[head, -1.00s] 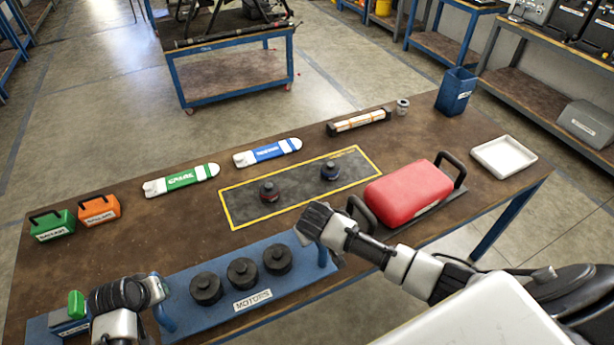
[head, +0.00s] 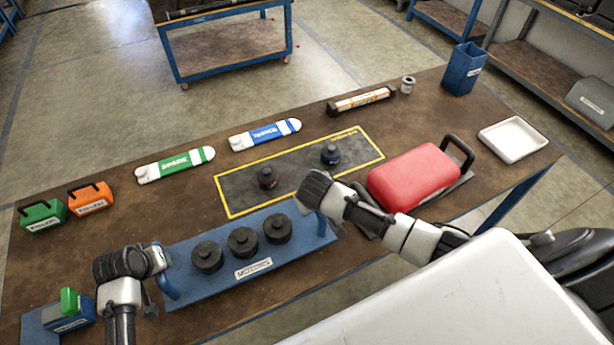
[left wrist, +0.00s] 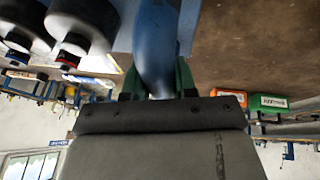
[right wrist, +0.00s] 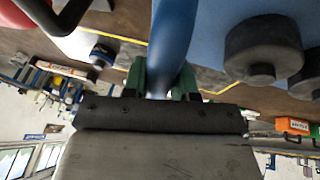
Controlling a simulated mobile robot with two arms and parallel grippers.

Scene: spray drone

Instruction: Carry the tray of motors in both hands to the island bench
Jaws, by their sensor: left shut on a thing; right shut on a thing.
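The blue motor tray (head: 200,285) carries three black round motors (head: 243,242) and a white MOTORS label. It is over the near side of the brown workbench; how far it is above the top is hard to tell. My left gripper (head: 160,260) is shut on its left handle, which shows between the green fingertips in the left wrist view (left wrist: 155,50). My right gripper (head: 312,200) is shut on its right handle, also seen in the right wrist view (right wrist: 170,45). A blue-framed bench (head: 225,50) stands apart beyond the workbench; I cannot tell if it is the island bench.
A yellow-edged dark mat (head: 295,185) with two small motors lies just behind the tray. A red case (head: 412,177) is close to my right arm. A blue holder (head: 42,320) with a green block is left of my left gripper. Open floor (head: 90,100) lies beyond the workbench.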

